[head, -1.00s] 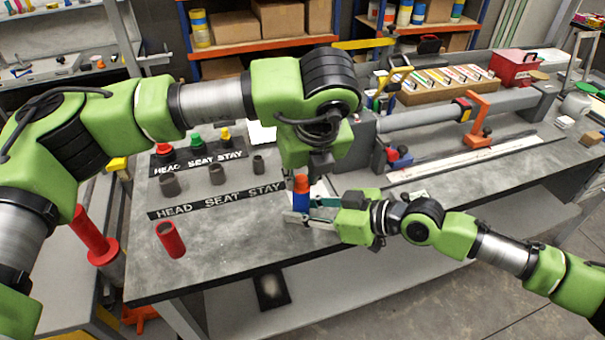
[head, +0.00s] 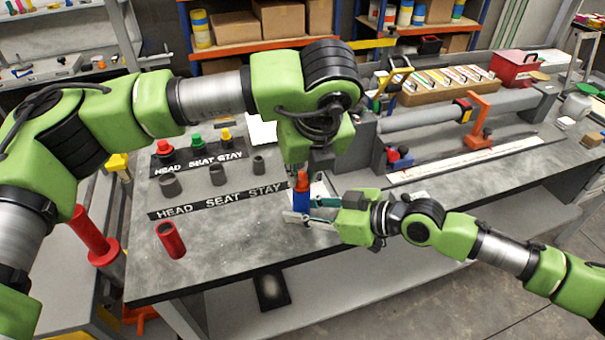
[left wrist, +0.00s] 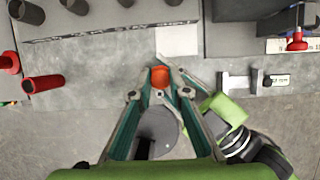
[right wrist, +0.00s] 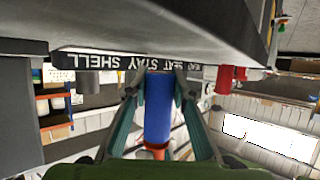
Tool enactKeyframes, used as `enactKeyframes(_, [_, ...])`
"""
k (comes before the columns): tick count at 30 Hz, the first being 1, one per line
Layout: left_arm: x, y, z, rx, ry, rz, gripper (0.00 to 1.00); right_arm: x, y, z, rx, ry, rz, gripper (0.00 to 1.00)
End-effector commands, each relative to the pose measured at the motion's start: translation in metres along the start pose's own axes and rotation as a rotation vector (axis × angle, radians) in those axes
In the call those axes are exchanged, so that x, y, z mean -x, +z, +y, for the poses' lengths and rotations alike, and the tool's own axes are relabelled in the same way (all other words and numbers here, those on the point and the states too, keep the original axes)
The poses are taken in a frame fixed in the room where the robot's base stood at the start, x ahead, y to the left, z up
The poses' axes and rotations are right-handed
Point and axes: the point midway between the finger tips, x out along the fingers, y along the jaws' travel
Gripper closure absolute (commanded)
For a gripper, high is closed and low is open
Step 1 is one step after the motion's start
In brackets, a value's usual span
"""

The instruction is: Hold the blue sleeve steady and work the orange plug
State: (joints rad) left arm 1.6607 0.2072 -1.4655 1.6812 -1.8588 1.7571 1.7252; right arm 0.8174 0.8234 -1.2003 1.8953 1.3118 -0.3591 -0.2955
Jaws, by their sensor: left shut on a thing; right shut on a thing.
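The blue sleeve (head: 301,204) stands upright over the bench's front part, with the orange plug (head: 302,182) at its top. My right gripper (head: 304,208) comes in from the right and is shut on the sleeve. In the right wrist view the blue sleeve (right wrist: 158,108) lies between the fingers, with the orange plug (right wrist: 155,150) at its end. My left gripper (head: 306,176) points down from above and is shut on the plug. In the left wrist view the orange plug (left wrist: 160,77) sits between its fingertips. How deep the plug sits is hard to tell.
A red tube (head: 171,240) stands at the bench's left front. Grey sockets (head: 217,174) and coloured plugs (head: 196,142) stand in rows by labelled strips. A grey cylinder fixture (head: 420,112) and an orange clamp (head: 482,115) are behind. The bench's front left is mostly clear.

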Motion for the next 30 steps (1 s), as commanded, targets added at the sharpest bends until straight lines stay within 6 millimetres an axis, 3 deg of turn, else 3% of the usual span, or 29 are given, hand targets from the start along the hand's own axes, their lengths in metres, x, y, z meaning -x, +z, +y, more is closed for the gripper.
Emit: enactKeyframes(30, [0.03, 0.012, -0.001, 0.0, -0.001, -0.002, 1.0, 0.0, 0.001, 0.0, -0.001, 0.0, -0.002, 0.99])
